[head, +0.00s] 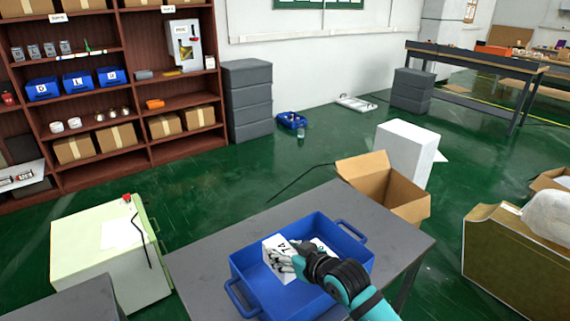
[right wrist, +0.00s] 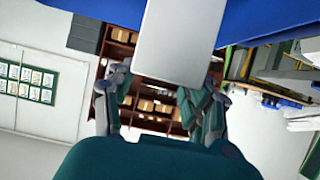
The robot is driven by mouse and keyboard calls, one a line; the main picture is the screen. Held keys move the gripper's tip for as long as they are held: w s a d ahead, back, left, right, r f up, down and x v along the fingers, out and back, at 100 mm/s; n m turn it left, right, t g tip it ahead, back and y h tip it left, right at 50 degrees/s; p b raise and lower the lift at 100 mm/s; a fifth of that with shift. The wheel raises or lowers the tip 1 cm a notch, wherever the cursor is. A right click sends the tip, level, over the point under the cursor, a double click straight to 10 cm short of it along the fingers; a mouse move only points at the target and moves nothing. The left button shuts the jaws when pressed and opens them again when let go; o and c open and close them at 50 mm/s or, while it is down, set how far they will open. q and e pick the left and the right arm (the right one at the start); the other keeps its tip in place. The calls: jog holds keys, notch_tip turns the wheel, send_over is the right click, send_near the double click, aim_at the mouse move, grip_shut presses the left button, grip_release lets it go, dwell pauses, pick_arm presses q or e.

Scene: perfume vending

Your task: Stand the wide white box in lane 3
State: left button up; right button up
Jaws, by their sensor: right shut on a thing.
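A white box (head: 273,268) with dark print on it is in the blue crate (head: 244,268), which stands on the grey table. My right gripper (head: 295,260) reaches in from the lower right and is shut on this box. In the right wrist view the white box (right wrist: 180,42) sits between the fingers of my right gripper (right wrist: 160,100). A second white printed piece (head: 322,246) shows behind the gripper in the crate; I cannot tell if it is a separate box. My left gripper is out of view. No lane marked 3 can be made out.
The grey table (head: 300,200) has bare room around the crate. An open cardboard box (head: 390,190) stands behind the table, with a white block (head: 407,148) beyond it. A pale green cabinet (head: 105,250) is at the left. Shelves (head: 100,85) line the back wall.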

notch_tip(320, 180, up, 8)
jog(key=p, duration=0.5)
jog(key=shift+p, duration=0.35)
jog(key=shift+s+d+f+b, duration=0.4)
jog(key=shift+s+f+b, duration=0.25)
jog(key=shift+f+b, duration=0.15)
jog(key=s+d+r+m+t+h+b, duration=0.1)
jog(key=s+d+m+h+b, duration=0.3)
jog(key=s+d, duration=1)
jog(key=d+m+t+h, duration=0.1)
jog(key=d+m+h, duration=0.2)
jog(key=d, duration=0.1)
jog(key=shift+s+r+h, duration=0.2)
jog(key=shift+r+h, duration=0.1)
